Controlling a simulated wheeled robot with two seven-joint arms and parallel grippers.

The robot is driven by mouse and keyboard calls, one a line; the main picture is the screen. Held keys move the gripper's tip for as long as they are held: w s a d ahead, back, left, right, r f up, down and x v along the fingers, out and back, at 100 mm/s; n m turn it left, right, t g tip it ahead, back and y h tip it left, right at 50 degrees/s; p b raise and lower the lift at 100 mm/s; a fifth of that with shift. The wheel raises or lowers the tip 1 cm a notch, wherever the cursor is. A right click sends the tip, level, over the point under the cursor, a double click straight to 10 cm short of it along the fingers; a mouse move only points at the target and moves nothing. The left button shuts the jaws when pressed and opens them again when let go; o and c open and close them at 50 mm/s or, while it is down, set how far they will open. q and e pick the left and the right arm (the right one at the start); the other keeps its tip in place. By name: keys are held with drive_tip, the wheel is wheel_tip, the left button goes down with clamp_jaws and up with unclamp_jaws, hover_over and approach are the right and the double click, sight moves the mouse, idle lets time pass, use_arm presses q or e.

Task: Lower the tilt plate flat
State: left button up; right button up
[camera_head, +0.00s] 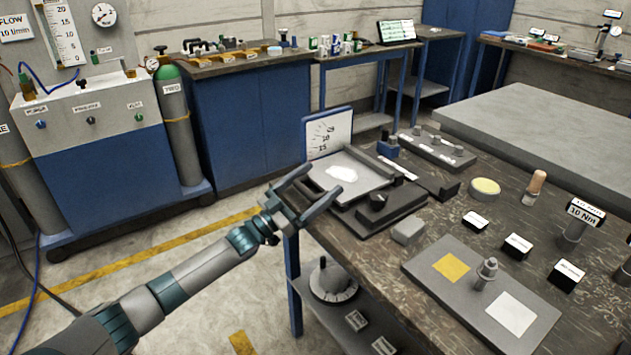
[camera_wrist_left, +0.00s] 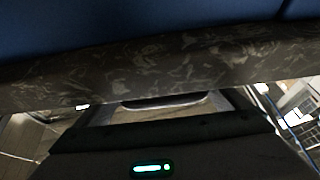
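The tilt plate (camera_head: 372,172) is a grey plate with a white patch on top, at the near left corner of the bench. The left wrist view shows the gripper body and a dark marbled edge, not clearly the plate. My right gripper is out of view.
The marbled bench (camera_head: 466,210) holds a grey block (camera_head: 407,231), a yellow disc (camera_head: 485,187), small label stands and a grey tray (camera_head: 455,299) with a metal fitting. A round dial (camera_head: 333,282) is on the lower shelf. Open floor lies left of the bench.

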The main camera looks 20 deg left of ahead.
use_arm(q)
drive_tip(key=shift+w+a+r, duration=0.1)
drive_tip(key=shift+w, duration=0.05)
idle(0.4)
drive_tip(key=shift+s+a+f, duration=0.25)
drive_tip(key=shift+s+a, duration=0.05)
drive_tip(key=shift+s, duration=0.05)
drive_tip(key=b+v, duration=0.1)
drive_tip(key=v, duration=1.5)
drive_tip(key=shift+s+b, duration=0.2)
drive_tip(key=shift+b, duration=0.15)
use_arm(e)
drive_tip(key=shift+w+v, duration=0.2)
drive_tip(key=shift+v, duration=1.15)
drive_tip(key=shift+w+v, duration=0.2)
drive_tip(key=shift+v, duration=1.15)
